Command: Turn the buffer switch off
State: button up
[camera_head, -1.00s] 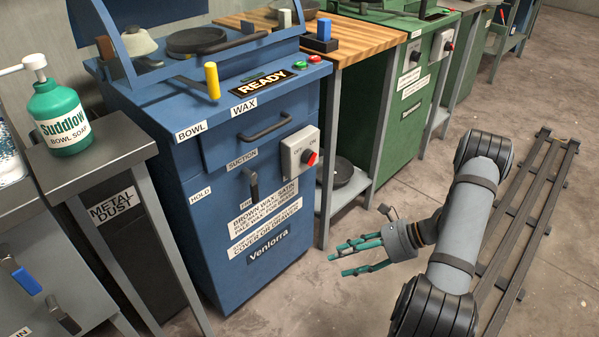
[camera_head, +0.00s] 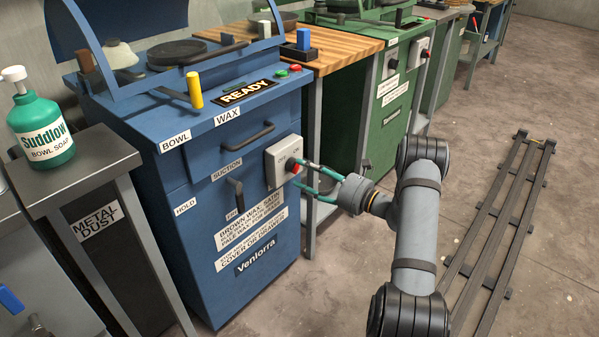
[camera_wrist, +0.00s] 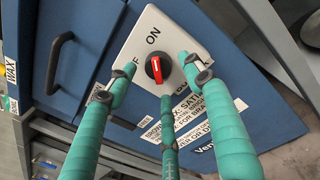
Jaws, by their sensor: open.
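A white switch box (camera_head: 283,160) with a red knob (camera_head: 291,166) is on the blue cabinet's front right side. In the wrist view the box (camera_wrist: 150,35) shows "ON" above the knob (camera_wrist: 157,70), and an "OFF" label at left is partly hidden by a finger. The red handle stands roughly upright in the picture, towards "ON". My gripper (camera_head: 308,178), with three teal fingers, is open in front of the box. In the wrist view its fingers (camera_wrist: 160,78) are spread left, right and below the knob. I cannot tell whether any finger touches it.
The blue cabinet (camera_head: 222,172) has a drawer handle (camera_head: 249,137) left of the box and a lower handle (camera_head: 235,194). A wooden-topped table (camera_head: 345,45) and a green machine (camera_head: 385,105) with its own switch box (camera_head: 420,52) stand to the right. Floor rails (camera_head: 497,225) lie right.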

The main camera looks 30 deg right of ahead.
aim_at(294, 166)
jog(key=shift+x, duration=1.5)
jog(key=shift+c, duration=0.8)
jog(key=c, duration=1)
